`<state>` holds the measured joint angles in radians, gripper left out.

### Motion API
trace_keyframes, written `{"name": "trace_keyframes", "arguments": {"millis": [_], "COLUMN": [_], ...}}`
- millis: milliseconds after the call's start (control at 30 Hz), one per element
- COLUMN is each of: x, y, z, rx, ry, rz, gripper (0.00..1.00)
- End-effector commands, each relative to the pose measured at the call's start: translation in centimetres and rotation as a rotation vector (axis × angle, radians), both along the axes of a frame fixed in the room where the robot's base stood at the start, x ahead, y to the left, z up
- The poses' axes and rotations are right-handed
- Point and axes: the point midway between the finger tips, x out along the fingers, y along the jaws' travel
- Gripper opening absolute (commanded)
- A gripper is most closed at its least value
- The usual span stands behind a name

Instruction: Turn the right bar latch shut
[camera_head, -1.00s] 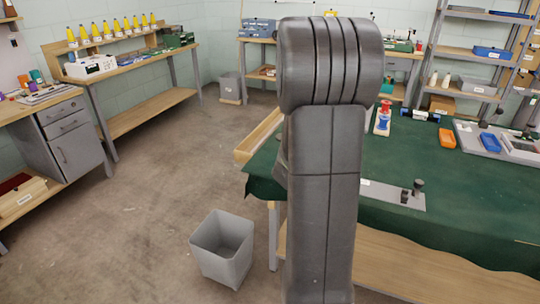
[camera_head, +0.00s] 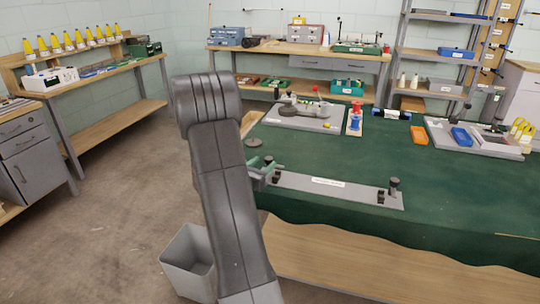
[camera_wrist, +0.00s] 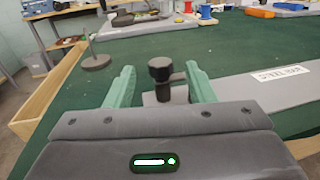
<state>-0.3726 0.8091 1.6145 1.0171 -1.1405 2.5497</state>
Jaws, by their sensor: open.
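A grey bar plate (camera_head: 330,188) with a white label lies along the front edge of the green table. At its right end in the head view stands a dark latch knob (camera_head: 393,187). Another dark latch knob (camera_wrist: 160,70) stands at the plate's other end, in the middle of the wrist view. My gripper (camera_wrist: 161,76) is open, with its green fingers on either side of that knob; I cannot tell if they touch it. In the head view my gripper (camera_head: 269,172) is at the plate's left end, partly hidden by my arm.
A grey board with a round fixture (camera_head: 305,115) lies at the table's back left, beside red and blue spools (camera_head: 355,120). An orange tray (camera_head: 419,135) and a grey tray (camera_head: 500,148) are at the right. A grey bin (camera_head: 187,258) stands on the floor. The table's middle is clear.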

Motion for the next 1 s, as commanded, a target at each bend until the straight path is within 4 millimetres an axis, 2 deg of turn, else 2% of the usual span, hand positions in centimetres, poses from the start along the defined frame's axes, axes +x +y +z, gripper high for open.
{"name": "trace_keyframes", "arguments": {"millis": [100, 300, 500, 733, 767, 967, 1000], "x": [2.2, 4.6, 5.5, 5.5, 5.5, 5.5, 5.5], "y": [-1.3, -2.6, -3.1, -3.1, -3.1, -3.1, -3.1], "z": [0.1, 0.1, 0.0, 0.0, 0.0, 0.0, 0.0], "rx": [0.000, -0.002, -0.002, -0.002, -0.002, -0.002, -0.002], "ry": [0.000, 0.000, 0.001, 0.001, 0.001, 0.001, 0.001], "rz": [-0.003, -0.001, 0.001, 0.001, 0.001, 0.001, 0.001], "gripper": [0.49, 0.49, 0.49, 0.49, 0.46, 0.06, 0.05]}}
